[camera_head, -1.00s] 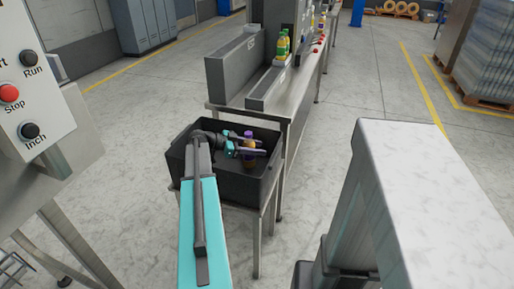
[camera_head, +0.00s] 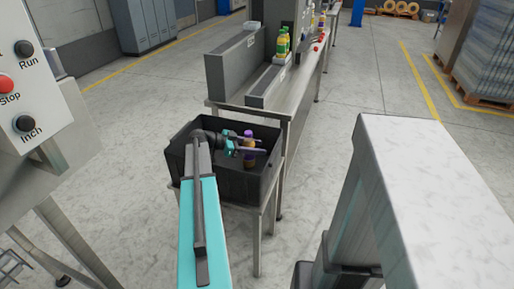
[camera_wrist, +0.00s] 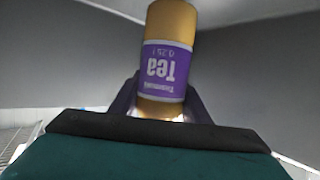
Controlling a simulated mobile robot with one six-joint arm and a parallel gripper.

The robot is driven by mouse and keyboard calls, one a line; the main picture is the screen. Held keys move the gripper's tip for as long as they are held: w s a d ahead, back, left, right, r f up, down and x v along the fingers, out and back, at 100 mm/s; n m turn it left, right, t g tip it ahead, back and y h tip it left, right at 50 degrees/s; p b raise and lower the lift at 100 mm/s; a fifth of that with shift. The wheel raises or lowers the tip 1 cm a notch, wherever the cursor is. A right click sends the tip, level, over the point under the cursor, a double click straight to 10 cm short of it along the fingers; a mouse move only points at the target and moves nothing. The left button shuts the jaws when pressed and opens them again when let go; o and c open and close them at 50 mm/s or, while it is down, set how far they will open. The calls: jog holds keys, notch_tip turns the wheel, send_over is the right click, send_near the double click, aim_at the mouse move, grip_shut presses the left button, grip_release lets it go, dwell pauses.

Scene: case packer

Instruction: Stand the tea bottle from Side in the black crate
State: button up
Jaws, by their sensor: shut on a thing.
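The tea bottle (camera_head: 248,157) is amber with a purple label and a purple cap. It is upright inside the black crate (camera_head: 222,185), toward the crate's right side. My gripper (camera_head: 250,147) reaches into the crate and is shut on the bottle. In the wrist view the bottle (camera_wrist: 168,60) shows with its "Tea" label upside down, between the dark fingers. The crate's grey inner walls (camera_wrist: 75,55) fill the background there. I cannot tell whether the bottle's base touches the crate floor.
The crate stands on a small metal stand (camera_head: 257,235). Behind it is a steel bench (camera_head: 300,95) with grey channels (camera_head: 237,68) and green bottles with yellow labels (camera_head: 283,44). A control panel (camera_head: 22,95) is at the left. A light-topped block (camera_head: 430,190) fills the lower right.

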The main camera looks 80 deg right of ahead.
jog(key=o, duration=1.3)
jog(key=shift+c, duration=0.2)
jog(key=shift+r, duration=0.2)
jog(key=v, duration=1.2)
jog(key=shift+r+p, duration=0.35)
jog(key=shift+r, duration=0.05)
